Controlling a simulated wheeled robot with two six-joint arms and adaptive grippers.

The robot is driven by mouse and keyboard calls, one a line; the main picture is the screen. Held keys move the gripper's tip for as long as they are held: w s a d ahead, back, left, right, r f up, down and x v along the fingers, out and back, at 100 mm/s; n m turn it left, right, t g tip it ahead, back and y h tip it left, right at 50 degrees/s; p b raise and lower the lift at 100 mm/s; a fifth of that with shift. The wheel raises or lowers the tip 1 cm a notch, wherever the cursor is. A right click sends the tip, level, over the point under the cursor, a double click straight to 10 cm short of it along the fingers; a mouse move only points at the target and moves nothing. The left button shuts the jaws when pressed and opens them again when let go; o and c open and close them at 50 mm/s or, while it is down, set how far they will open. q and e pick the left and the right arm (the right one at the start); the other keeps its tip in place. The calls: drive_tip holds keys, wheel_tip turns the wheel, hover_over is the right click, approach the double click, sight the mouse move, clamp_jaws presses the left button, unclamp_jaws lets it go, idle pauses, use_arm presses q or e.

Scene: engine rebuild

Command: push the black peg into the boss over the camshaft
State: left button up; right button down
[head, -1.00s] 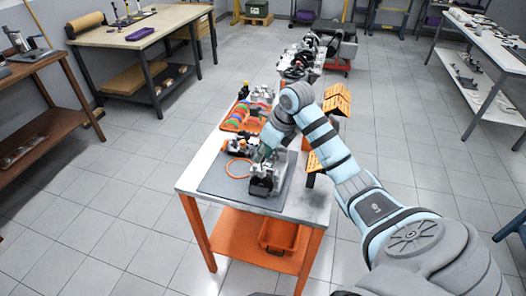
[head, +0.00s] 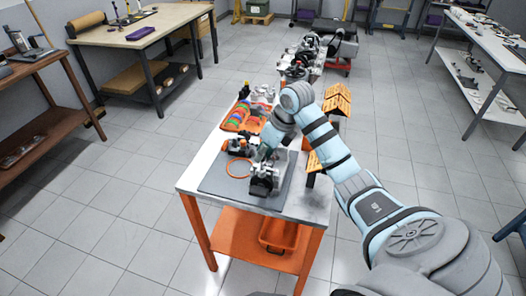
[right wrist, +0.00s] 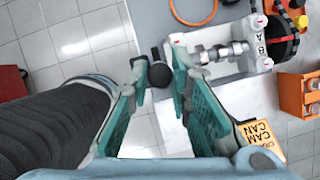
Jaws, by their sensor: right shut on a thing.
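My right gripper (head: 262,153) is over the grey mat at the engine part in the head view. In the right wrist view my right gripper (right wrist: 161,75) has its teal fingers closed on the black peg (right wrist: 160,73), which shows as a dark round end between the tips. Just right of the peg, the silver camshaft (right wrist: 222,52) lies in a pale fixture (right wrist: 263,47) marked A and B. The fixture also shows in the head view (head: 264,182). The boss and the peg's lower end cannot be made out. My left gripper is in neither view.
An orange ring (head: 238,170) lies on the grey mat (head: 222,185) left of the fixture. An orange tray (head: 232,124) of coloured rings stands behind. Bare table shows at the near right corner.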

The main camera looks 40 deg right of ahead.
sight(263, 160)
drive_tip(key=shift+f+b, duration=1.6)
drive_tip(key=shift+f, duration=0.6)
idle(1.0)
drive_tip(key=c, duration=1.7)
unclamp_jaws()
drive_tip(key=shift+r, duration=0.25)
drive_tip(key=shift+r+p, duration=1.35)
drive_tip(key=shift+o, duration=0.3)
drive_tip(key=o, duration=0.5)
